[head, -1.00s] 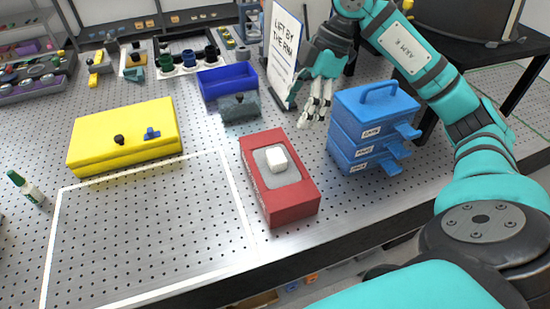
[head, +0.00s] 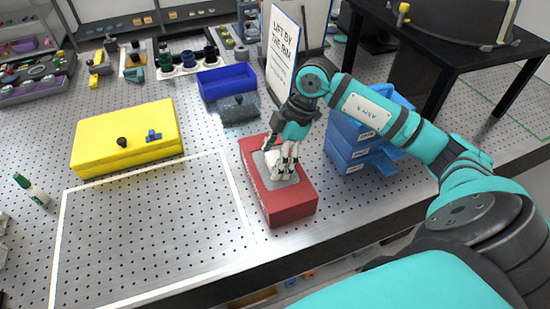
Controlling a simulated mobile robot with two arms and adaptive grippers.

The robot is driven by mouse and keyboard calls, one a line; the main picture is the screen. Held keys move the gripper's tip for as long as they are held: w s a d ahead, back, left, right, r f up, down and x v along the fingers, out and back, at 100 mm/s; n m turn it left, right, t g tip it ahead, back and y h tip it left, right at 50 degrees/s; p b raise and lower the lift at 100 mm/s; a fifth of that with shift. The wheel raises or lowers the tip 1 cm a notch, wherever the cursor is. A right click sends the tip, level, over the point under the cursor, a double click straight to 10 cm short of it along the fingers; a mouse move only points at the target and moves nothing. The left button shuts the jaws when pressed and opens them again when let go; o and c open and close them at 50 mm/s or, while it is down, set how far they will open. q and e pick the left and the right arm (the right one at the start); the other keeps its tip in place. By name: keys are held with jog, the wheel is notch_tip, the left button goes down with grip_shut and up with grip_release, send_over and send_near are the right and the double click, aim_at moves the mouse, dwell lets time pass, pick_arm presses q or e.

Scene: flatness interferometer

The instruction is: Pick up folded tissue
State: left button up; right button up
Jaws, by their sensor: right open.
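The red box (head: 290,206) stands on the perforated metal table, with a grey recess in its top. The white folded tissue lies in that recess and is now mostly hidden behind my fingers, so I cannot tell its edges from the pale fingertips. My right gripper (head: 285,170) comes down from the upper right. Its fingers are open, over and around the tissue's place on top of the box. I cannot tell if they touch the tissue. My left gripper does not show.
A blue drawer stack (head: 350,150) stands close right of the red box, partly behind my right arm. A sign (head: 283,50), a blue bin (head: 226,82) and a grey block (head: 239,108) stand behind. A yellow case (head: 125,138) is left. The white-outlined area (head: 150,230) is clear.

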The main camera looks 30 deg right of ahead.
aim_at(268, 156)
jog(key=c, duration=0.9)
jog(key=shift+o, duration=0.2)
jog(key=shift+r+b, duration=0.4)
jog(key=shift+r, duration=0.45)
jog(key=shift+w+d+r+b, duration=0.1)
jog(key=shift+w+r+b, duration=0.15)
jog(key=shift+r, duration=0.2)
jog(key=shift+w+r+b, duration=0.2)
jog(key=shift+r, duration=0.25)
jog(key=w+d+b, duration=0.1)
jog(key=w, duration=0.6)
jog(key=w+d+r+b, duration=0.1)
jog(key=w+d+b, duration=0.1)
jog(key=w, duration=0.5)
jog(key=shift+w+d+r, duration=0.25)
jog(key=shift+w+d, duration=0.05)
jog(key=shift+w, duration=0.05)
jog(key=shift+o, duration=0.2)
